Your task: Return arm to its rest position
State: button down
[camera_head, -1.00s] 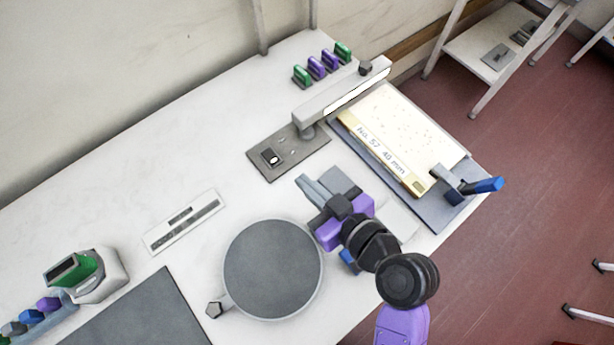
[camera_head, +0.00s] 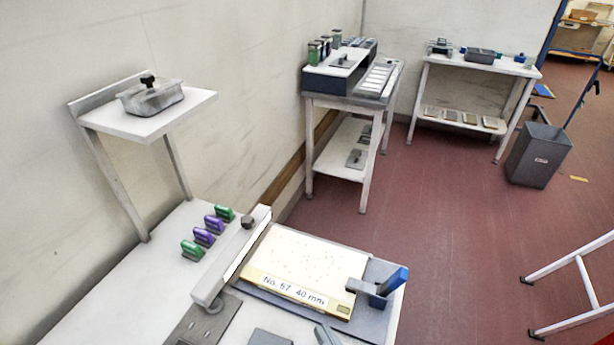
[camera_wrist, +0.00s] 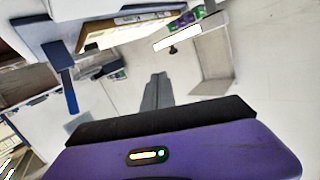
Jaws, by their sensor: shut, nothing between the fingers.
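My gripper (camera_wrist: 157,85) shows in the wrist view with its two grey fingers together, nothing between them, in front of my purple wrist housing. Only a grey fingertip piece of it (camera_head: 325,336) shows at the bottom edge of the head view; the rest of my arm is out of that picture. A clamp with a blue handle (camera_head: 392,282) sits at the board's right corner.
A bar lamp (camera_head: 232,258) stands left of the board. Several green and purple clips (camera_head: 205,236) stand behind it. Two further benches, a grey bin (camera_head: 538,155) and open red floor (camera_head: 450,215) lie beyond.

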jog(key=s+d+r+m+h, duration=0.1)
jog(key=s+d+h, duration=0.2)
jog(key=s+d, duration=0.5)
jog(key=s+d+r+m+h, duration=0.1)
jog(key=s+d+m+h, duration=0.1)
jog(key=s+d, duration=0.6)
jog(key=s+h, duration=0.1)
jog(key=s, duration=0.5)
jog(key=shift+s+d+r+h, duration=0.2)
jog(key=shift+d+h, duration=0.1)
jog(key=shift+h, duration=0.1)
